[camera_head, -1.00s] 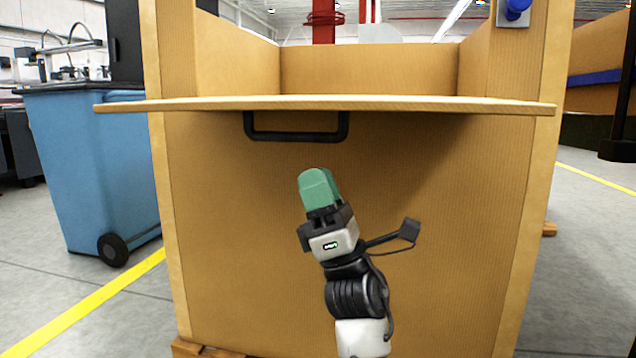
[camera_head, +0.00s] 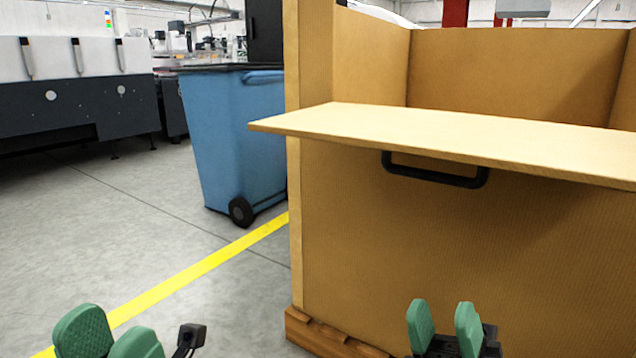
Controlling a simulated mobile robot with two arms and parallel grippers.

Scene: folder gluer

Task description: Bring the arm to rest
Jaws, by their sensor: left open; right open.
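My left gripper (camera_head: 108,340) is at the bottom left of the head view, its two green fingers apart with nothing between them. It is over the grey floor, left of the large cardboard box. My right gripper (camera_head: 444,328) is at the bottom, right of the middle, in front of the box's front wall. Its green fingers point up, apart and empty. Most of both arms is out of the picture.
The large cardboard box (camera_head: 420,260) fills the right side, on a wooden pallet (camera_head: 330,338). Its flap (camera_head: 450,138) juts out above a black handle (camera_head: 435,170). A blue wheeled bin (camera_head: 235,140) stands behind to the left. The floor (camera_head: 120,220) at left is clear.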

